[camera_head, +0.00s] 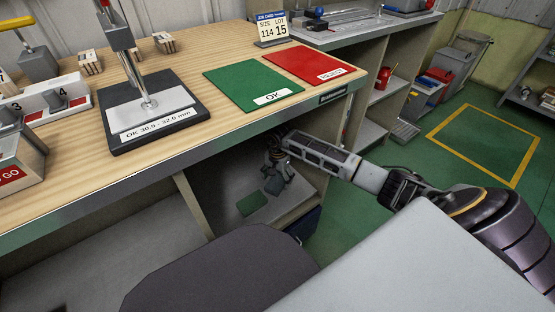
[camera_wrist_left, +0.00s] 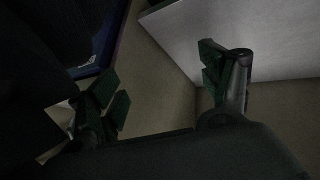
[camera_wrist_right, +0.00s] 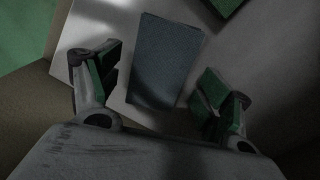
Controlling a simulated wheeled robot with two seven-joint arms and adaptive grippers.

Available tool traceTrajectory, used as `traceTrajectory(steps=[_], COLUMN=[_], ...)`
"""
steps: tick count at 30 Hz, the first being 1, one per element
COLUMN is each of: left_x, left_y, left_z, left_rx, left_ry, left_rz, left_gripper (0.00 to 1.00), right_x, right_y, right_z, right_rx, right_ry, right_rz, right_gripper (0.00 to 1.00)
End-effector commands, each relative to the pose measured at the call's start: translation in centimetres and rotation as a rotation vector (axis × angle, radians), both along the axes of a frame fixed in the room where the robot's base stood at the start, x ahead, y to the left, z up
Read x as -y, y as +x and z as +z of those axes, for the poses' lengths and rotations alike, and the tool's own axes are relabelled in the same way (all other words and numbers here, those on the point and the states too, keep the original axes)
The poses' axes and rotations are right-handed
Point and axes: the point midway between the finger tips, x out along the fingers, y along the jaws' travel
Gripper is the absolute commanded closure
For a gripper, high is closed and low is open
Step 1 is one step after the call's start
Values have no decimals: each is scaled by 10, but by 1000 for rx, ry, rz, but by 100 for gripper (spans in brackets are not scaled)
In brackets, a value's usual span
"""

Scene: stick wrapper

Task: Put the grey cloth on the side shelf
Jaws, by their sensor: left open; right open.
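The grey cloth (camera_wrist_right: 165,62) is a flat blue-grey rectangle on the pale side shelf (camera_wrist_right: 85,35) under the workbench. It also shows in the head view (camera_head: 274,185), below my right gripper (camera_head: 280,166). In the right wrist view my right gripper (camera_wrist_right: 157,80) is open, with its fingers on either side of the cloth's near part and apart from it. I cannot tell whether the cloth touches anything but the shelf. My left gripper (camera_wrist_left: 163,83) is open and empty in the left wrist view and is outside the head view.
A green piece (camera_head: 251,203) lies on the shelf beside the cloth. The workbench (camera_head: 190,145) overhangs the shelf and carries a gauge stand (camera_head: 150,115), a green OK mat (camera_head: 250,82) and a red mat (camera_head: 308,64).

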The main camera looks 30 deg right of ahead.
Motion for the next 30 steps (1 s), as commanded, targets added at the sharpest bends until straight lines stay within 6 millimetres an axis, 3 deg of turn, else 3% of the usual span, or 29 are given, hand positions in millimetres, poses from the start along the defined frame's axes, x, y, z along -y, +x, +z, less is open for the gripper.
traceTrajectory(steps=[22,30], left_x=[-7,-12], left_y=[-3,-1], left_z=[40,71], left_rx=[-41,-74], left_ry=[49,95], left_rz=[9,-22], left_gripper=[21,21], right_x=[0,0], right_y=[0,0], right_z=[54,73], right_rx=[0,0], right_ry=[-1,0], right_rz=[0,0], right_gripper=[21,21])
